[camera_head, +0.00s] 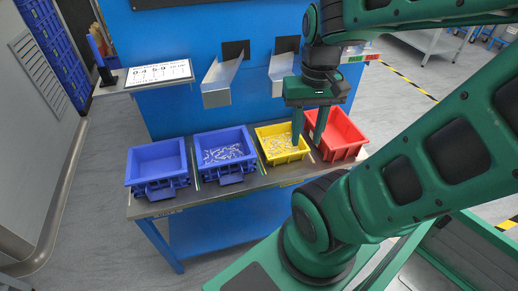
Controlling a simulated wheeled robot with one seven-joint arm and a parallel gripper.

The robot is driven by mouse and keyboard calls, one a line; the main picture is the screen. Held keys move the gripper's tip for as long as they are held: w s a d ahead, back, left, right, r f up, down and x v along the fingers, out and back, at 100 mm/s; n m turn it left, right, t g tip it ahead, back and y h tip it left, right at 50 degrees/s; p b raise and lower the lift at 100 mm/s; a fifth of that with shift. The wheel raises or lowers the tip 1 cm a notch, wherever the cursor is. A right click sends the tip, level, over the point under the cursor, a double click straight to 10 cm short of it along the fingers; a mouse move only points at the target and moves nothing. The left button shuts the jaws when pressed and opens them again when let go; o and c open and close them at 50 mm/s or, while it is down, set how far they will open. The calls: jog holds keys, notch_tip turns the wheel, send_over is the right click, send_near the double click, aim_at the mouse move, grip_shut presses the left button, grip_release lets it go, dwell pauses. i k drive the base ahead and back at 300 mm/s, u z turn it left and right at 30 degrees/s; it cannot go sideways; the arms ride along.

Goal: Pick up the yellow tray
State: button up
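The yellow tray (288,158) stands on the table between a blue tray and the red tray (347,150). It holds several small pale pieces. My gripper (307,142) points down over the right side of the yellow tray. Its fingers are apart, with a clear gap between them. The left finger covers part of the yellow tray's right side, and the right finger is in front of the red tray. I cannot tell whether either finger touches a tray. My gripper hides part of both trays' rims.
Two blue trays stand to the left: an empty one (158,179) and one with pale pieces (221,175). They share the table (142,208) with the yellow tray. A blue machine panel with two metal chutes (217,97) rises behind the trays. A sign (160,72) stands at back left.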

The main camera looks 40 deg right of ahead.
aim_at(274, 141)
jog(key=u, duration=0.45)
jog(key=k, duration=0.4)
jog(key=z, duration=1.45)
jog(key=k, duration=0.3)
jog(key=u, duration=0.25)
jog(key=i, duration=0.2)
